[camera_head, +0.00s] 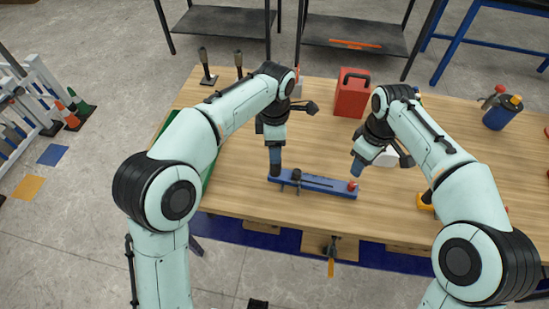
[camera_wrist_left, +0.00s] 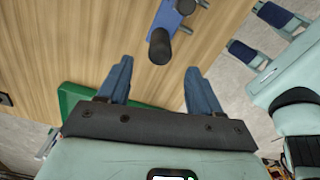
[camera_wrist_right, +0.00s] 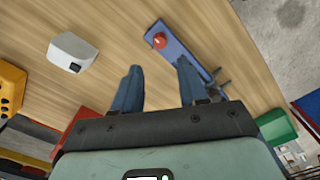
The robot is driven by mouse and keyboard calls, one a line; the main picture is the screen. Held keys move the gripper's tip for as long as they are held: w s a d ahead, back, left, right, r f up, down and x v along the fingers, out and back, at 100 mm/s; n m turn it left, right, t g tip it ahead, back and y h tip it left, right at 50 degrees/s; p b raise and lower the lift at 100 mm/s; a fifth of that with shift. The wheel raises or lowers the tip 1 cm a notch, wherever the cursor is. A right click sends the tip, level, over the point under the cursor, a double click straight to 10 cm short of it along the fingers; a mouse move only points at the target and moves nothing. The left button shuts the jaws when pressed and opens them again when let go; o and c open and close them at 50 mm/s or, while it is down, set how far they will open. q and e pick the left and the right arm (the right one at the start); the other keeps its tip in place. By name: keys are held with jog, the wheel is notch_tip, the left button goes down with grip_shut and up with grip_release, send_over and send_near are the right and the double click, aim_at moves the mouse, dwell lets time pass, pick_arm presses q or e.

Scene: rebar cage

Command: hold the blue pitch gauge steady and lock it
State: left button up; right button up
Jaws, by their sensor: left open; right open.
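The blue pitch gauge (camera_head: 318,183) is a long flat bar lying near the table's front edge, with a red knob (camera_head: 352,185) at its right end. A black upright cylinder stands at its other end, seen in the left wrist view (camera_wrist_left: 160,47). My left gripper (camera_head: 275,168) is open above the gauge's left end; the cylinder shows just beyond its fingertips. My right gripper (camera_head: 357,167) is open above the red knob end. In the right wrist view, the knob (camera_wrist_right: 157,40) lies ahead of the open fingers, apart from them. The left fingers partly hide the gauge's left end.
A red can (camera_head: 353,95) stands behind the gauge. A white box (camera_wrist_right: 73,50) lies beside my right gripper. A green tray (camera_wrist_left: 75,98) is at the left edge. A blue container (camera_head: 503,114) stands far right. A clamp (camera_head: 331,256) hangs at the front edge.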

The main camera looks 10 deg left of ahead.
pick_arm(q)
notch_tip(320, 180, down, 9)
jog(key=shift+r, duration=0.1)
dwell(0.3)
jog(key=c, duration=1.2)
grip_shut()
pick_arm(e)
jog(key=shift+o, duration=0.6)
